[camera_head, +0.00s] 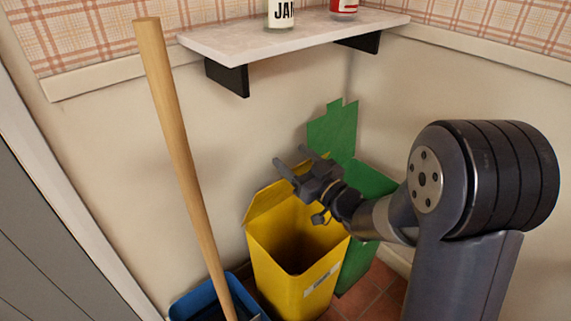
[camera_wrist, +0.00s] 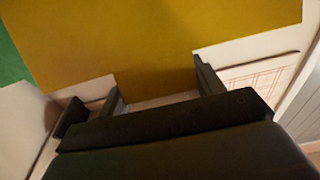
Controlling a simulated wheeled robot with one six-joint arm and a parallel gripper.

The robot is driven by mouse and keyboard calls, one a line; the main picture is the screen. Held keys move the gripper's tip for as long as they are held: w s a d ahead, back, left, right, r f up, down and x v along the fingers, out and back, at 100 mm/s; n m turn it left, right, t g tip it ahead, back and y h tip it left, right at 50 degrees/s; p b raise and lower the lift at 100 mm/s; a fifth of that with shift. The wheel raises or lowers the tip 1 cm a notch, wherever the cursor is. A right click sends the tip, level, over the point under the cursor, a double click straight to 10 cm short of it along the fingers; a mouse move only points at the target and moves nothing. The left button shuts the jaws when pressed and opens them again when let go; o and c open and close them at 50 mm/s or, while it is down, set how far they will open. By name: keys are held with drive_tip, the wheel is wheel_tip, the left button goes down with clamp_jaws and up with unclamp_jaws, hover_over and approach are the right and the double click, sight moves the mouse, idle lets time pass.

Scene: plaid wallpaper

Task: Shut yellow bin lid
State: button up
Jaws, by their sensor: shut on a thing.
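The yellow bin (camera_head: 292,277) stands on the floor with its top open and its inside dark. Its yellow lid (camera_head: 264,203) is raised at the back of the bin, partly hidden by my gripper (camera_head: 290,158). In the wrist view the lid (camera_wrist: 165,35) fills the upper middle as a flat yellow sheet with a narrower tab at its edge. The fingers of my gripper (camera_wrist: 155,84) are on either side of that tab, shut on it.
A green bin (camera_head: 372,185) with its green lid (camera_head: 333,130) up stands behind to the right. A blue bin (camera_head: 195,300) and a wooden pole (camera_head: 178,150) are at the left. A wall shelf (camera_head: 290,35) with jars hangs above.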

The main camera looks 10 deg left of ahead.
sight(299, 167)
drive_tip(key=shift+s+d+f+b, duration=0.4)
drive_tip(key=shift+s+d, duration=0.1)
drive_tip(key=shift+d, duration=0.05)
drive_tip(key=shift+s+d+f+b, duration=0.35)
drive_tip(key=shift+s+d+b, duration=0.05)
drive_tip(key=shift+s+d, duration=0.15)
drive_tip(key=o, duration=1.4)
drive_tip(key=shift+s+d, duration=0.1)
drive_tip(key=shift+d, duration=0.05)
drive_tip(key=p+v, duration=0.1)
drive_tip(key=v, duration=0.9)
drive_tip(key=shift+s+d, duration=0.2)
drive_tip(key=shift+d, duration=0.1)
